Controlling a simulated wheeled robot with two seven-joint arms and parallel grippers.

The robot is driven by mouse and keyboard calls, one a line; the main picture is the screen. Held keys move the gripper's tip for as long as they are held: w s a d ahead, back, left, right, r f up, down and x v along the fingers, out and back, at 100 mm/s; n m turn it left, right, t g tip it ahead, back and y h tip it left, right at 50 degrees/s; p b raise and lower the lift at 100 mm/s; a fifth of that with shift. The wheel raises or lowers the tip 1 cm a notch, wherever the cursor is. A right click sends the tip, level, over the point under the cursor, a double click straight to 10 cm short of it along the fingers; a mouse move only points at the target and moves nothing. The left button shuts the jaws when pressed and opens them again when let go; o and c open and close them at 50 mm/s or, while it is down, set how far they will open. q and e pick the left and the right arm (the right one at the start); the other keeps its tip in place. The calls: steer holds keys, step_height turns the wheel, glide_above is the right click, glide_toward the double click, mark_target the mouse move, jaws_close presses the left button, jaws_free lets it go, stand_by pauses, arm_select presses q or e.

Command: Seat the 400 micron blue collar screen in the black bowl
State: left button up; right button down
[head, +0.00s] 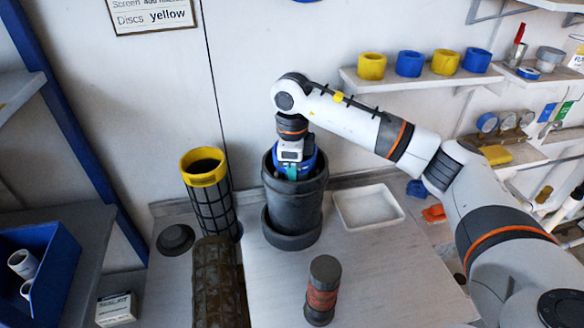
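The black bowl (292,208) stands upright on the bench, a tall dark cylinder on a wider base. A blue collar (309,162) shows inside its open mouth, near the rim; the screen below the collar is hidden by the bowl wall. My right gripper (291,172) points down into the bowl mouth at the blue collar, with its teal fingertips partly hidden. I cannot tell whether the fingers are closed on the collar or how deep the screen sits. A yellow-collared black mesh screen (211,194) stands to the left of the bowl. My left gripper is not in view.
A brown, dirty-looking cylinder (217,285) stands at the front left, near a dark round cap (175,238). A black-and-red cylinder (322,290) stands in front. A white tray (392,220) lies right of the bowl. A wall shelf holds yellow and blue rings (410,64).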

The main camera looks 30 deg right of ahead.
steer(key=c, duration=1.9)
jaws_free()
steer(key=shift+c, duration=0.2)
step_height(320, 180, up, 11)
steer(key=shift+f+b, duration=0.15)
steer(key=shift+b, duration=0.75)
steer(key=shift+r, duration=0.75)
